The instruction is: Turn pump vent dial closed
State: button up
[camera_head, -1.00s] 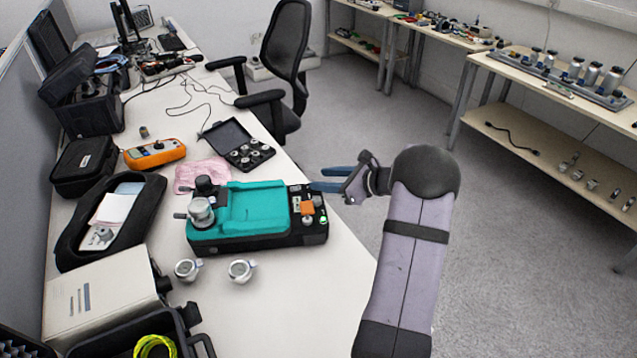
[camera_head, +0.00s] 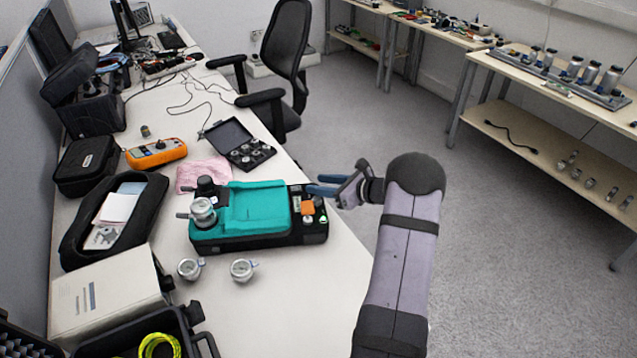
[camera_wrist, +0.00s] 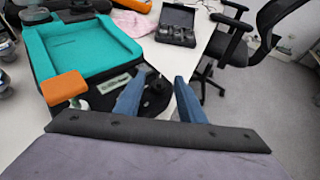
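The pump (camera_head: 255,243) is a teal-topped black unit on the white desk, with an orange block (camera_head: 307,208) and a green-lit button (camera_head: 323,219) at its right end. In the wrist view the teal tray (camera_wrist: 85,50) and orange block (camera_wrist: 63,88) show at left. A round black dial (camera_wrist: 156,95) shows on the black panel, between the two blue fingers as seen from the wrist. My gripper (camera_head: 308,184) is open at the pump's right end; the fingers (camera_wrist: 162,76) are apart and hold nothing. I cannot tell whether they touch the dial, and its marking is unreadable.
Two metal fittings (camera_head: 243,270) lie in front of the pump. A pink cloth (camera_head: 203,173) and an open black case of fittings (camera_head: 240,146) lie behind it. An orange meter (camera_head: 156,153) and black cases stand left. An office chair (camera_head: 285,60) is behind; open floor lies right.

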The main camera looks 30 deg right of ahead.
jog(key=shift+w+a+f, duration=0.2)
jog(key=shift+w, duration=0.3)
grip_shut()
jog(key=shift+w+y, duration=0.1)
jog(key=shift+y, duration=0.2)
jog(key=shift+w+d+n+g+y+b, duration=0.15)
jog(key=shift+n+g+y+b, duration=0.2)
jog(key=shift+n+y+b, duration=0.3)
jog(key=shift+d+n+g+y+b, duration=0.1)
jog(key=shift+n+g+y+b, duration=0.3)
jog(key=shift+n+y, duration=0.25)
jog(key=shift+n+g+y+b, duration=0.5)
jog(key=shift+n+g+b, duration=0.05)
jog(key=shift+n+b, duration=0.25)
jog(key=shift+r, duration=0.1)
